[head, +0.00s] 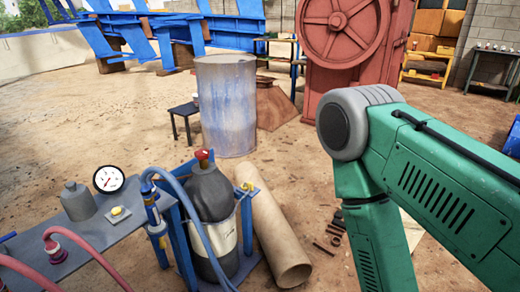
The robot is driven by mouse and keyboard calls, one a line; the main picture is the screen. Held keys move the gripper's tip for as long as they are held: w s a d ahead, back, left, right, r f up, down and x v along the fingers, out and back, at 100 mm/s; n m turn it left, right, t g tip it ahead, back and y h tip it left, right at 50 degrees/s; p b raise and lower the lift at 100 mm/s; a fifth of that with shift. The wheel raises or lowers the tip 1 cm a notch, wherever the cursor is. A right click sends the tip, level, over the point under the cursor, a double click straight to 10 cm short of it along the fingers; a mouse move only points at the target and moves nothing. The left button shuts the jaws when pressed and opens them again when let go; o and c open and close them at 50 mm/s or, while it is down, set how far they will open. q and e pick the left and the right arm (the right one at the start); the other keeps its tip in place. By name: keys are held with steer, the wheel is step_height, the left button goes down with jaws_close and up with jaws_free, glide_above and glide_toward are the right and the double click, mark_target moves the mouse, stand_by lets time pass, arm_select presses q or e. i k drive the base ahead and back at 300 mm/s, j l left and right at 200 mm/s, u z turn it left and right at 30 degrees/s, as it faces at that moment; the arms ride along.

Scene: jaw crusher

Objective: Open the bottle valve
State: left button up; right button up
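A dark gas bottle (211,192) with a pale label stands upright in a blue frame at the lower middle of the head view. A red knob, which looks like the bottle valve (202,154), sits on its top. A blue hose (186,198) arches from near the bottle's top and runs down in front of it. How far the valve is turned cannot be told. My green right arm comes in from the right edge and bends downward, to the right of the bottle and apart from it. Neither of my grippers shows; the right arm's lower end is cut off by the bottom edge.
A grey table (105,228) at the left carries a gauge (108,179), a grey flask-like object (78,201) and pink hoses (75,240). A grey-blue drum (227,105) and red machine (342,35) stand behind. Open ground lies at left.

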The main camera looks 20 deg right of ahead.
mark_target(200, 154)
steer(key=z, duration=0.15)
steer(key=i+l+z, duration=0.1)
steer(key=i+l, duration=0.2)
steer(key=i+l+z, duration=0.1)
steer(key=i+l, duration=0.15)
steer(key=i, duration=0.3)
